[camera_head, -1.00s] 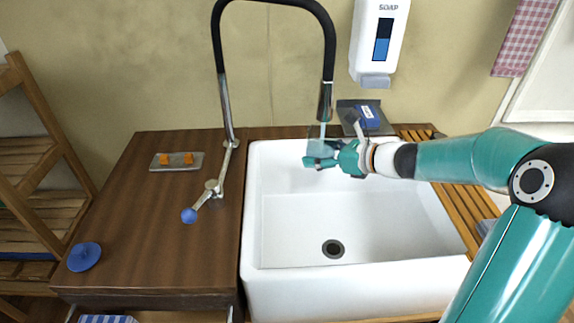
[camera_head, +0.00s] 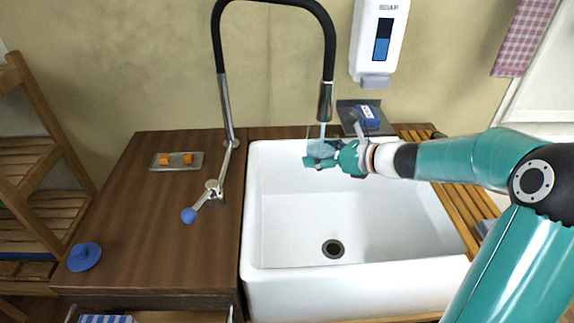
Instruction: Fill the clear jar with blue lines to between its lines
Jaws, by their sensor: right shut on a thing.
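The clear jar (camera_head: 319,148) is small and partly hidden by the fingers of my right gripper (camera_head: 322,157), which is shut on it. I hold it over the back of the white sink (camera_head: 300,235), under the spout of the black and chrome tap (camera_head: 326,100). A thin stream of water (camera_head: 322,131) runs from the spout into the jar. The jar looks bluish inside; its lines and the exact water level are too small to tell. The tap lever with a blue knob (camera_head: 189,215) stands out over the wooden counter. My left gripper is not in view.
A metal tray with two orange pieces (camera_head: 177,161) and a blue lid-like thing (camera_head: 84,257) lie on the counter. A soap dispenser (camera_head: 380,40) hangs on the wall. A dark holder with a blue item (camera_head: 366,115) is behind the sink. A slatted wooden rack (camera_head: 450,205) lies at right.

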